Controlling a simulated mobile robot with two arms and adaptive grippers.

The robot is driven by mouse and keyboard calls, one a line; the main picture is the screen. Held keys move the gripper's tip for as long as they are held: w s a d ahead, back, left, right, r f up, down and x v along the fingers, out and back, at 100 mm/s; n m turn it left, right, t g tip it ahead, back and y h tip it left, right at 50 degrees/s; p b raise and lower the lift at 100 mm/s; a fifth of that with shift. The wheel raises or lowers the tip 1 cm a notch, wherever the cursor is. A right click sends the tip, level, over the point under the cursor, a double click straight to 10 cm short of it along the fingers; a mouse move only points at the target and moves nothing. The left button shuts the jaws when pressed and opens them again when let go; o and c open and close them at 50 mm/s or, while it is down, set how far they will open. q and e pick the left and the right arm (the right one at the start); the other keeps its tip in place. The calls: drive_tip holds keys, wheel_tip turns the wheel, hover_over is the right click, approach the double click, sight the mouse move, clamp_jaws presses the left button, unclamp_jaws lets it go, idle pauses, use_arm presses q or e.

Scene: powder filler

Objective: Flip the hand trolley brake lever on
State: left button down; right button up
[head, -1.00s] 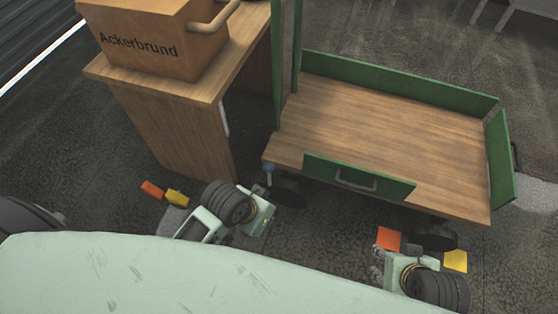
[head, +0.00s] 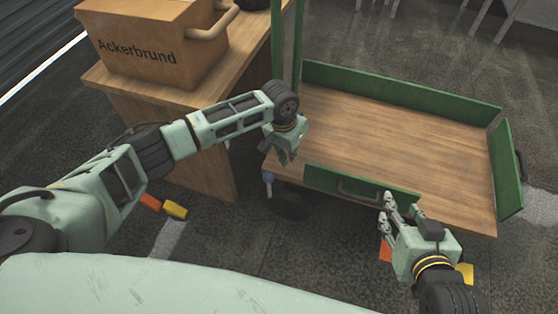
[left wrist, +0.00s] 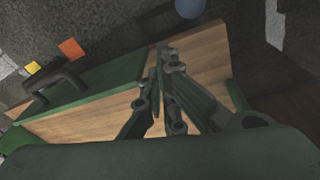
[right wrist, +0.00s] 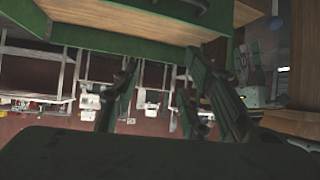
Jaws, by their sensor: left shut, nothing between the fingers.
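The hand trolley (head: 400,140) has a wooden deck and green side panels. A lever with a blue knob (head: 268,178) hangs at its near left corner, beside a dark wheel. The blue knob also shows at the top edge of the left wrist view (left wrist: 189,7). My left gripper (head: 285,158) is shut and empty, pointing down over the deck's left corner, a little above and right of the knob and apart from it. My right gripper (head: 387,204) is open and empty, near the trolley's front edge, right of the front panel's handle (head: 358,190).
A wooden table (head: 190,180) with a box marked "Ackerbrund" (head: 150,45) stands left of the trolley, close to my left arm. Orange (head: 385,250) and yellow (head: 465,272) pieces show near my right gripper. A green post rises at the trolley's left end.

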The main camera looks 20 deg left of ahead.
sight(269, 177)
use_arm(q)
drive_tip(key=shift+n+y, duration=0.3)
drive_tip(key=shift+n, duration=0.2)
drive_tip(key=w+a+r, duration=0.1)
drive_tip(key=w+a, duration=0.1)
drive_tip(key=w+a+r, duration=0.1)
drive_tip(key=shift+w+a+r, duration=0.15)
drive_tip(key=shift+w+a, duration=0.2)
drive_tip(key=shift+a, duration=0.05)
use_arm(e)
drive_tip(key=shift+w+a+r+t, duration=0.2)
drive_tip(key=shift+w+r+t, duration=0.15)
drive_tip(key=shift+r, duration=0.25)
drive_tip(key=shift+w, duration=0.1)
